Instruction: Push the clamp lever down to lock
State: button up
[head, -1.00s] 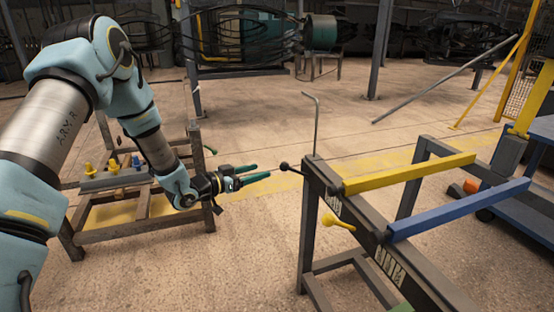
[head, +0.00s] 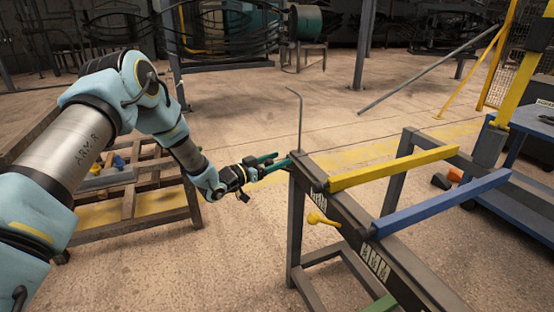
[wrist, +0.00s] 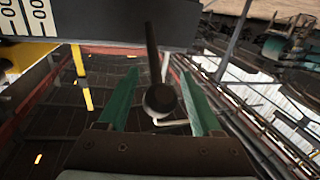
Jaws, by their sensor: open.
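The clamp lever, a dark rod with a black ball end (wrist: 160,98), points toward me in the wrist view, with the ball between my two green fingers. My gripper (head: 283,159) is open at the near left corner of the dark metal rack (head: 345,215) in the head view; it also shows in the wrist view (wrist: 160,72). A finger stands on each side of the lever, and I see no clear contact. In the head view my fingers largely hide the lever.
The rack carries a yellow bar (head: 400,167), a blue bar (head: 445,203) and a yellow knob handle (head: 322,219) on its side. A thin bent rod (head: 299,115) rises from its corner. A wooden stand (head: 130,190) is at left, a blue cart (head: 520,200) at right.

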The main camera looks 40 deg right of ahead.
jog(key=shift+d, duration=0.1)
grip_shut()
dwell(0.5)
dwell(0.9)
